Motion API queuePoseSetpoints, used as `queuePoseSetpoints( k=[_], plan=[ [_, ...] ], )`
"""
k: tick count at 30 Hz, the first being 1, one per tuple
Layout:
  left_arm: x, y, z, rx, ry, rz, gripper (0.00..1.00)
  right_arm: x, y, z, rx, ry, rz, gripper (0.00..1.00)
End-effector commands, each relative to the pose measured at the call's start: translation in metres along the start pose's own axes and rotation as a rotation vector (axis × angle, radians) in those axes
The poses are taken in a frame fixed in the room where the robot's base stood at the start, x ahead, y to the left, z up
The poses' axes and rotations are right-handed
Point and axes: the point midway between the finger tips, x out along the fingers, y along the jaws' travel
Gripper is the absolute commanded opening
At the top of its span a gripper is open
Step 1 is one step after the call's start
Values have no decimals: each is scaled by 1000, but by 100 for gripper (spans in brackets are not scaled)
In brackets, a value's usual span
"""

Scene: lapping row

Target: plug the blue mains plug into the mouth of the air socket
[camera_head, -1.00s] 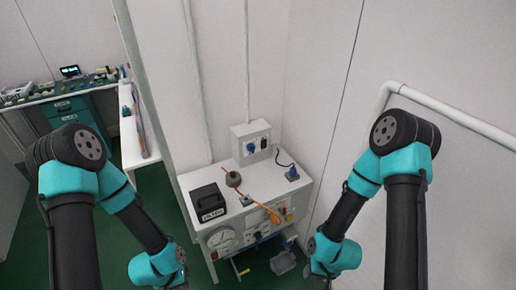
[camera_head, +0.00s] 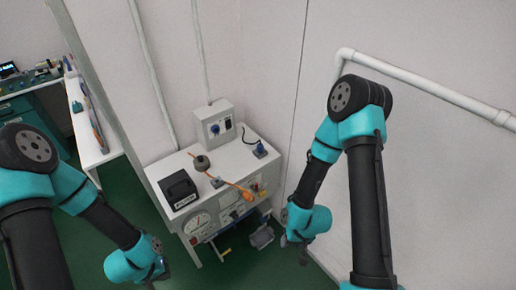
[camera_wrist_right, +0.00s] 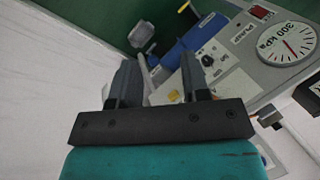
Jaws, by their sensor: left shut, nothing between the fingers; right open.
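The blue mains plug (camera_head: 260,151) stands at the right back of the white bench top, with a black cord curving behind it to the left. A grey box (camera_head: 214,124) at the bench's back edge carries a round blue socket (camera_head: 214,130) and a dark fitting (camera_head: 228,124); I cannot tell which is the air socket. My right gripper (camera_head: 303,254) is low, right of the bench and apart from the plug. In the right wrist view its fingers (camera_wrist_right: 158,75) are apart with nothing held. My left gripper (camera_head: 157,279) is shut and empty, low in front of the bench.
A black box (camera_head: 179,190) stands at the left of the bench top. A dark knob (camera_head: 202,162) and an orange-handled tool (camera_head: 237,189) lie across the middle. A dial gauge (camera_head: 199,223) is on the front panel. A white wall closes the right side.

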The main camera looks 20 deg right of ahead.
Motion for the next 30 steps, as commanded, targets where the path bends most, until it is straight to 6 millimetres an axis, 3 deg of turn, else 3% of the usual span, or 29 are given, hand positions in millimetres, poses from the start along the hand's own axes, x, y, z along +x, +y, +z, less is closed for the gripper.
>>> queuePoseSetpoints(
  k=[13, 20, 30],
  plan=[
    [0, 0, 0, 0, 0, 0, 0, 0, 0, 0, 0, 0, 0, 43],
    [0, 0, 0, 0, 0, 0, 0, 0, 0, 0, 0, 0, 0, 65],
    [0, 0, 0, 0, 0, 0, 0, 1, 0, -9, -26, 2, -2, 65]
  ],
)
